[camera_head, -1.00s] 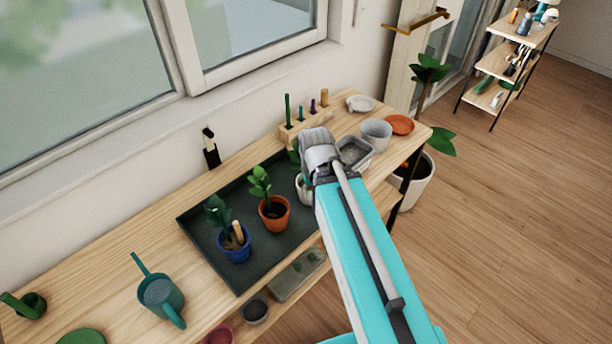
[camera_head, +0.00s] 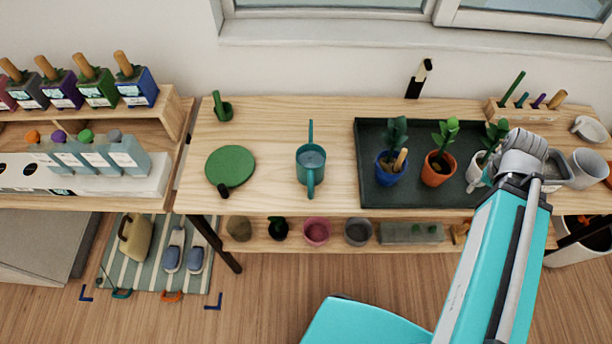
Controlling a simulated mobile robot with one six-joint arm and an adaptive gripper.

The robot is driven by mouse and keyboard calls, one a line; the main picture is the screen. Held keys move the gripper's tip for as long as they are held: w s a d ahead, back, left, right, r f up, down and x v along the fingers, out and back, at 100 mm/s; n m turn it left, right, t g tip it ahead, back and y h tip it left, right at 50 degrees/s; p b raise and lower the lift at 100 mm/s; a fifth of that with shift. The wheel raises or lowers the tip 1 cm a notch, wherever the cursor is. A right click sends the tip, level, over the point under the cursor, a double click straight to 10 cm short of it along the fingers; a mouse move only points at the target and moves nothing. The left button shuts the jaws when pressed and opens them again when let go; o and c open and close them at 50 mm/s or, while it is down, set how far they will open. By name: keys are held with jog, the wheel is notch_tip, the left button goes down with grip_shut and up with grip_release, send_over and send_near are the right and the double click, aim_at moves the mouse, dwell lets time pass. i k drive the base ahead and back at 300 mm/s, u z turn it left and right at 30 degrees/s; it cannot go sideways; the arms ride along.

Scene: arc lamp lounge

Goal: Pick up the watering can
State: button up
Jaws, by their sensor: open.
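A teal watering can (camera_head: 311,158) stands on the wooden bench top (camera_head: 270,127), near the middle of the view. Its thin spout points to the back and its handle faces the front edge. Nothing touches it. My arm comes up from the lower right and ends in a grey joint over the right part of the bench, well to the right of the can. My gripper does not show.
A dark tray (camera_head: 366,135) with potted plants lies right of the can. A round green disc (camera_head: 230,167) lies to its left, with a small green pot (camera_head: 223,110) behind. A shelf unit (camera_head: 176,122) with bottles stands at the left. Pots fill the lower shelf.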

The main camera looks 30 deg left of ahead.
aim_at(311, 158)
jog(key=k, duration=1.6)
jog(key=u, duration=0.15)
jog(key=i, duration=0.45)
jog(key=u, duration=0.6)
jog(key=i, duration=0.7)
jog(key=u, duration=0.3)
